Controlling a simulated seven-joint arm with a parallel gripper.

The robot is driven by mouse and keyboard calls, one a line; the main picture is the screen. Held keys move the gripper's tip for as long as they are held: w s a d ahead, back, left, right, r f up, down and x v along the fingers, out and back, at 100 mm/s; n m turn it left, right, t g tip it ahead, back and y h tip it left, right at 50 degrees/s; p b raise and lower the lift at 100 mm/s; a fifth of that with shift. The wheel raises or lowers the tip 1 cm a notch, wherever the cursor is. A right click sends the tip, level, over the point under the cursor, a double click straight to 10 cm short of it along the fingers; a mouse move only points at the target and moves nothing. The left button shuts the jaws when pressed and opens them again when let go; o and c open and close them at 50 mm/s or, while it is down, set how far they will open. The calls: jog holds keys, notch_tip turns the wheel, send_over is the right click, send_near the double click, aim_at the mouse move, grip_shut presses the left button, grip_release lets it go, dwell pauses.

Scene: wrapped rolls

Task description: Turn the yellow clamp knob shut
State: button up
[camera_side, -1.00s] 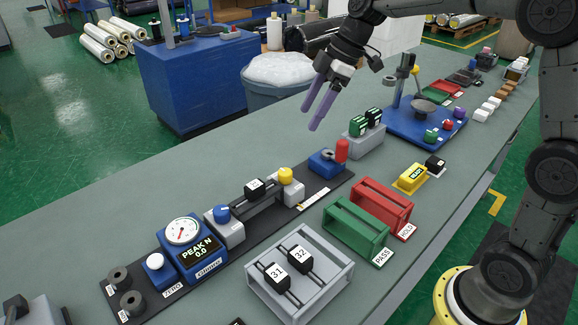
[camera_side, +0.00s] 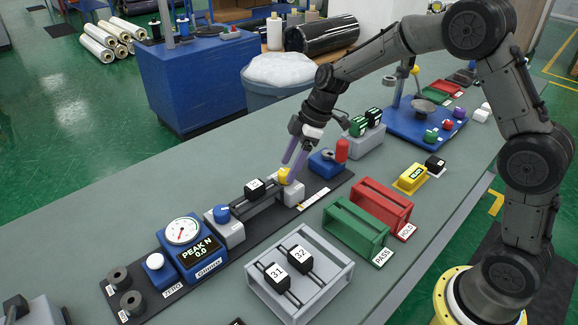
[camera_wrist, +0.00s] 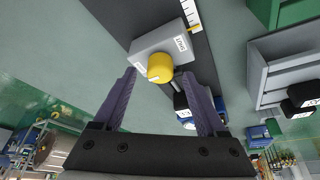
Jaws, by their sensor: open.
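The yellow clamp knob (camera_side: 284,175) sits on top of a light grey clamp block (camera_side: 293,192) on the dark base strip. In the wrist view the yellow knob (camera_wrist: 160,67) lies ahead of and between the two purple fingers. My gripper (camera_side: 291,166) is open and points down at the knob, with its fingertips close to it; the wrist view also shows the gripper (camera_wrist: 163,78). I cannot tell whether a finger touches the knob. A black sample block marked with a number (camera_side: 255,187) lies between this clamp and the one with the blue knob (camera_side: 221,213).
The blue gauge box (camera_side: 191,250) stands at the strip's left. Green (camera_side: 352,228) and red (camera_side: 381,203) racks and a grey tray (camera_side: 309,309) lie in front.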

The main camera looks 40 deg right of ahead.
jog(key=shift+w+a+f, duration=0.15)
jog(key=shift+f, duration=0.4)
grip_shut()
